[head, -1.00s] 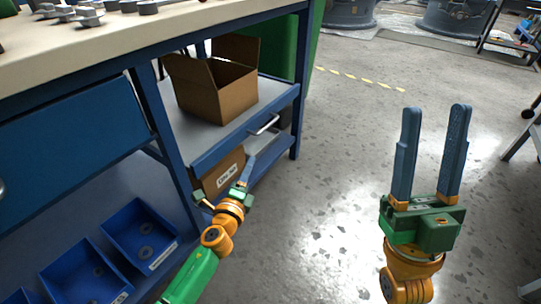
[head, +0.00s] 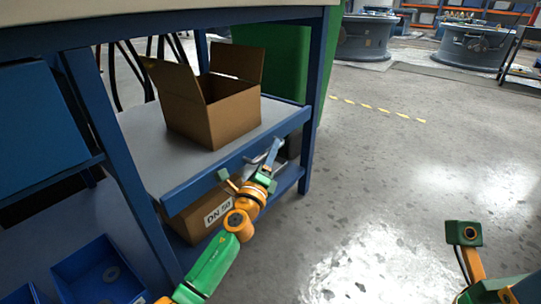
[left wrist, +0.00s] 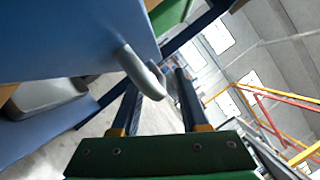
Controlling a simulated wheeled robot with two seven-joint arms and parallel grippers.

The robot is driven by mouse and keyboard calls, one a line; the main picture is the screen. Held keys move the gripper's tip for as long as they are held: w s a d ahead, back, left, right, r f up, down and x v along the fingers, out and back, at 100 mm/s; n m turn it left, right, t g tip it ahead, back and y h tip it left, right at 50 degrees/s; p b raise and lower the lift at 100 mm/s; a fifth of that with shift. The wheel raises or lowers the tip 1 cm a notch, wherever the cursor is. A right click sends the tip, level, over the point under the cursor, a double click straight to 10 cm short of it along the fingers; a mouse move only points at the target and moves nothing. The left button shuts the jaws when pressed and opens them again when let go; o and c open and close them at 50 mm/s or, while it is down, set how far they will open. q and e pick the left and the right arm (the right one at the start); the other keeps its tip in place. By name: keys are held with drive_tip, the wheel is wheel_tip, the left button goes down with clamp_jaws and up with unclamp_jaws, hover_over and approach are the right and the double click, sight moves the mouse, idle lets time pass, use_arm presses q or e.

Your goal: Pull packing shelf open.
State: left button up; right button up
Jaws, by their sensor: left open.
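The packing shelf (head: 140,135) is a grey board with a blue front edge under the workbench, with a silver handle (head: 252,158) on that edge. An open cardboard box (head: 212,110) stands on it. My left gripper (head: 273,152) is open at the handle. In the left wrist view the handle (left wrist: 143,72) reaches between the tips of my open left gripper (left wrist: 157,80); contact cannot be told. Part of my right arm shows at the lower right of the head view; its fingers are out of frame.
A carton marked DN 50 (head: 212,212) sits below the shelf, close to my left forearm. Blue bins (head: 98,272) stand at lower left. A blue bench leg (head: 318,95) rises right of the shelf. The floor (head: 390,170) to the right is clear.

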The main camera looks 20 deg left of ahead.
use_arm(q)
clamp_jaws()
idle(1.4)
